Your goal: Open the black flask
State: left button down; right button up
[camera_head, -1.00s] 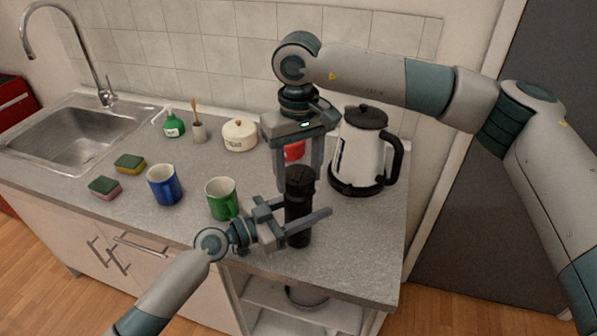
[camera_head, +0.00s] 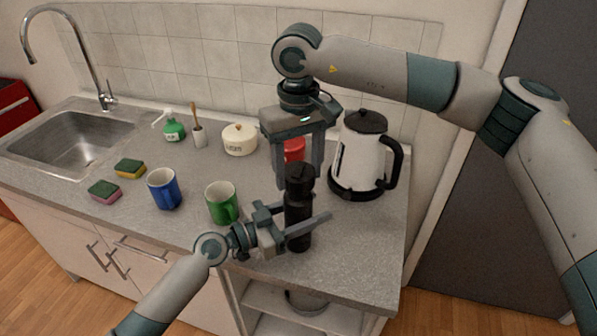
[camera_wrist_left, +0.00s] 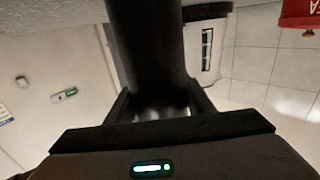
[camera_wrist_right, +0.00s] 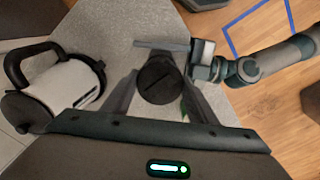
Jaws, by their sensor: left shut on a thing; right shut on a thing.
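The black flask (camera_head: 298,222) stands upright near the front edge of the counter, with its black lid (camera_head: 299,172) on top. My left gripper (camera_head: 300,222) is shut around the flask's body from the left side. The flask also fills the middle of the left wrist view (camera_wrist_left: 146,45). My right gripper (camera_head: 298,178) points down from above and is shut on the flask's lid. In the right wrist view the round top of the lid (camera_wrist_right: 158,82) sits between the fingers. I cannot tell whether the lid is loose from the body.
A white and black kettle (camera_head: 361,155) stands close on the right, and a red container (camera_head: 294,149) is behind the right gripper. A green mug (camera_head: 221,202) and a blue mug (camera_head: 164,188) stand to the left. Two sponges (camera_head: 130,168) (camera_head: 104,191) lie near the sink (camera_head: 75,143).

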aim_at(298, 172)
jog(key=shift+r, duration=0.2)
dwell(0.3)
jog(key=shift+r, duration=1.95)
pick_arm(q)
jog(key=c, duration=0.8)
grip_release()
jog(key=shift+o, duration=0.2)
pick_arm(e)
jog(key=shift+f, duration=0.1)
